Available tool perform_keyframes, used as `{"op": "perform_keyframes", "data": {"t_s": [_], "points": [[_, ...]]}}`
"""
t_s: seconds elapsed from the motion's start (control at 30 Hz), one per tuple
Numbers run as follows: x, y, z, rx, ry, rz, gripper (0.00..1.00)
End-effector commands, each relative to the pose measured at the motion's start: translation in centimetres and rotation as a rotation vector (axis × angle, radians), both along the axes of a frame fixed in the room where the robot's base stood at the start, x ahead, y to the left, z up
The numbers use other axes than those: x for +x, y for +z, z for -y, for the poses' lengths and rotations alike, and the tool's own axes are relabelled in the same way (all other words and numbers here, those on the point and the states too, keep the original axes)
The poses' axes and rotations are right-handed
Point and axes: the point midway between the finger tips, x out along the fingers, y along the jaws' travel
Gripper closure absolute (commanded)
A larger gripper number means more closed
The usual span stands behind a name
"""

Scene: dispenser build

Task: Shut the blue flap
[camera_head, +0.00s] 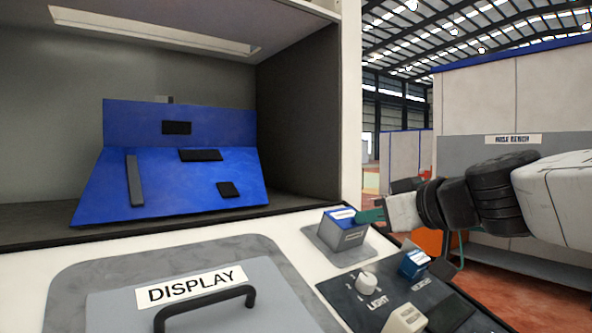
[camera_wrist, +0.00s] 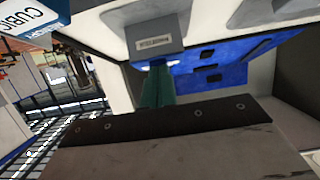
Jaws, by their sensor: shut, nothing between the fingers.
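A small grey box (camera_head: 347,238) with a blue top, which looks like the blue flap (camera_head: 341,214), stands on the pale counter in the head view. The flap appears to lie across the box top; I cannot tell whether it is fully down. My gripper (camera_head: 371,215) is shut and empty, its green fingers close beside the right side of the box top. In the wrist view my gripper (camera_wrist: 158,66) points at the grey box (camera_wrist: 155,43), which shows its label. The fingertips are at or very near its edge; contact is unclear. The flap is mostly hidden there.
A smaller blue-and-white box (camera_head: 414,264) stands beside the light knob (camera_head: 366,281) on the dark panel. A grey DISPLAY lid (camera_head: 220,290) with a black handle lies in front. A blue stepped stand (camera_head: 200,180) with black pieces sits inside the open case.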

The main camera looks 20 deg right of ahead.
Motion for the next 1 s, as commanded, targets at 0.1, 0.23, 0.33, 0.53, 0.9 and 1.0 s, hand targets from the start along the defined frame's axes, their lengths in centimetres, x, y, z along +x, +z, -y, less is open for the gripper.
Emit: {"op": "perform_keyframes", "data": {"t_s": [0.1,0.23,0.33,0.53,0.9,1.0], "points": [[0.1,-0.6,0.0,0.002,0.001,-0.011,1.0],[0.1,-0.4,-0.1,0.003,0.001,-0.009,1.0],[-0.1,0.3,-0.1,0.002,0.003,-0.007,1.0],[-1.4,3.9,-0.2,-0.002,0.013,0.002,1.0],[-6.4,-1.3,1.7,0.001,0.01,0.001,1.0],[-7.2,-2.1,2.0,0.001,0.011,-0.001,1.0]]}}
